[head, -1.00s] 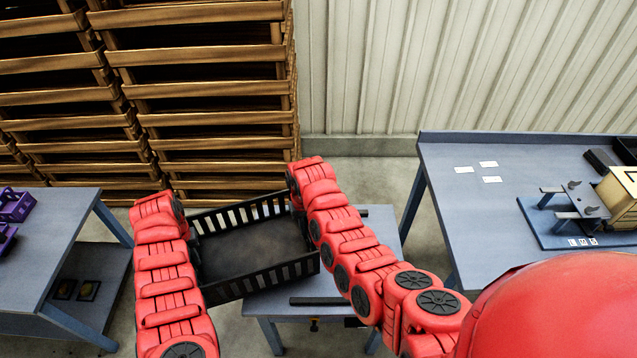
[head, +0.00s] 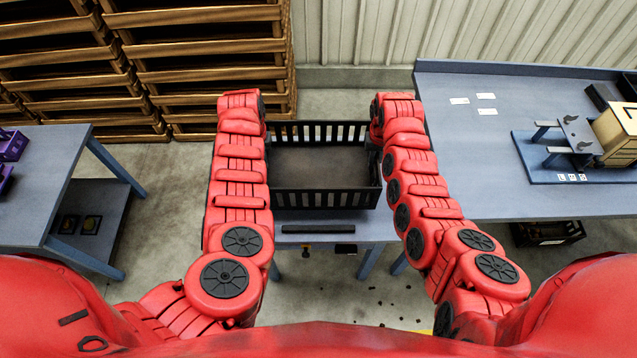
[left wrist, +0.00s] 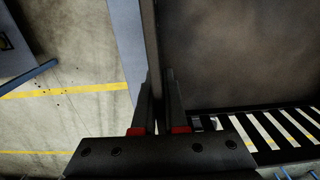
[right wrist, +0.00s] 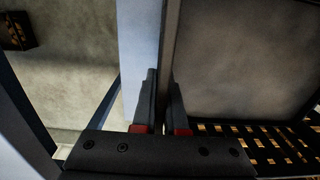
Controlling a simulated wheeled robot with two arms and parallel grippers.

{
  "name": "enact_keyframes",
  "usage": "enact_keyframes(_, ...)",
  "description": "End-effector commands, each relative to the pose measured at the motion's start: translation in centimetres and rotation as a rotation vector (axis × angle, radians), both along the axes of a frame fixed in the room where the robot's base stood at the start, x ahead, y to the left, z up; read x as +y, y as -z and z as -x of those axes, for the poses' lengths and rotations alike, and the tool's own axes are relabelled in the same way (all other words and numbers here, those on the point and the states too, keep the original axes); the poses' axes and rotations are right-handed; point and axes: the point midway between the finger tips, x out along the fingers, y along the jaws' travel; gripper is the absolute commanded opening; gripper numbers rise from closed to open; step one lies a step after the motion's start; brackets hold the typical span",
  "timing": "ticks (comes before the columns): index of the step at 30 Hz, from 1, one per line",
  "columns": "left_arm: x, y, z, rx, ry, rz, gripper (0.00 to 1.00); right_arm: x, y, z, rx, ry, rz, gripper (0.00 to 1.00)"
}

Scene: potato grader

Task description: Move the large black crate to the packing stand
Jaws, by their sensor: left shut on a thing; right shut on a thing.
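The large black crate (head: 318,168) is between my two arms, empty, its slatted walls upright. It is over a small blue-grey stand (head: 340,232), roughly square to it; I cannot tell whether it rests on it or hangs just above. My left gripper (left wrist: 158,115) is shut on the crate's left wall in the left wrist view. My right gripper (head: 376,155) is shut on the right wall, which also shows between the fingers in the right wrist view (right wrist: 163,110). My left arm hides the left gripper in the head view.
A long blue-grey bench (head: 470,150) with a wooden device (head: 617,138) stands close on the right. Another table (head: 38,165) with purple trays (head: 10,146) is at left. Stacked wooden crates (head: 205,60) are behind. A dark bin (head: 546,232) sits under the bench.

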Motion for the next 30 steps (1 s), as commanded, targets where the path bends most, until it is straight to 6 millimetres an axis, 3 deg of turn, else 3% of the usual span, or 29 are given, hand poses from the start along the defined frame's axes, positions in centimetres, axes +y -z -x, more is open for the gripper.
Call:
enact_keyframes(8,0.0,0.8,0.0,-0.001,0.000,0.001,0.00,0.0,0.8,0.0,0.000,0.000,0.000,0.00)
enact_keyframes(25,-0.1,5.3,0.0,-0.001,0.001,0.001,0.00,0.0,5.3,0.0,-0.001,0.000,0.000,0.00)
enact_keyframes(26,0.0,5.0,0.0,-0.001,0.001,0.001,0.14,0.0,5.0,0.0,-0.001,0.000,0.000,0.14)
enact_keyframes(30,0.0,4.8,0.0,-0.001,0.001,0.000,0.39,0.0,4.8,0.0,0.000,0.000,0.000,0.39)
